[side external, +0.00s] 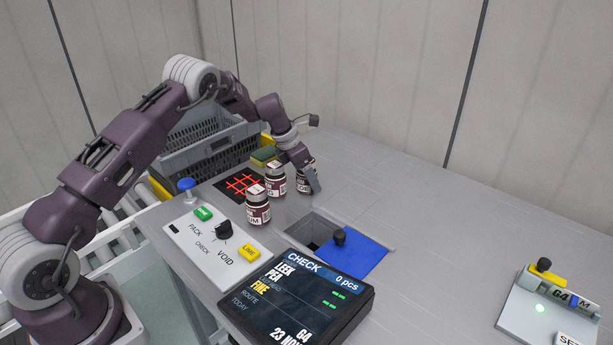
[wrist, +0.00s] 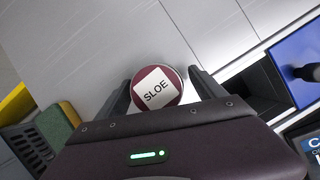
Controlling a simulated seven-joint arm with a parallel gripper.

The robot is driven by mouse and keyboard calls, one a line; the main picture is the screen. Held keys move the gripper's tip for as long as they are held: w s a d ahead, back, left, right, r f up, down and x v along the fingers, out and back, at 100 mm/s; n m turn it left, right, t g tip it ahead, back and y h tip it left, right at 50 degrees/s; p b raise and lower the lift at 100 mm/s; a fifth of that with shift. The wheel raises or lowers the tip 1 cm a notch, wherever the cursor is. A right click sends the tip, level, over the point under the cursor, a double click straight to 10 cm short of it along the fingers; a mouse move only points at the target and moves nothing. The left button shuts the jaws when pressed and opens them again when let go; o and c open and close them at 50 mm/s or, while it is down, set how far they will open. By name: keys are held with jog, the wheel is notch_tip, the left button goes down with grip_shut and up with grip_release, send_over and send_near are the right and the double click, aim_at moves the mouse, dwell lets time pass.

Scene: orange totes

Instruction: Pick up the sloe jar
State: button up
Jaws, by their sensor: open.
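The sloe jar (wrist: 157,88) shows in the wrist view from above, with a dark red lid and a white label reading SLOE. My gripper (wrist: 160,92) is open, with one finger on each side of the jar; I cannot tell whether either finger touches it. In the side view my gripper (side external: 308,178) is down at the farthest jar of the group, the sloe jar (side external: 301,184), and partly hides it.
A grey crate (side external: 205,145) stands behind, with a green and yellow sponge (side external: 263,156) nearby. A square opening (side external: 318,228) with a blue cover (side external: 352,256) lies in front. A button panel (side external: 212,240) and a check display (side external: 297,300) are nearer. The right table is mostly clear.

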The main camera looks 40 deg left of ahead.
grip_shut()
dwell(0.3)
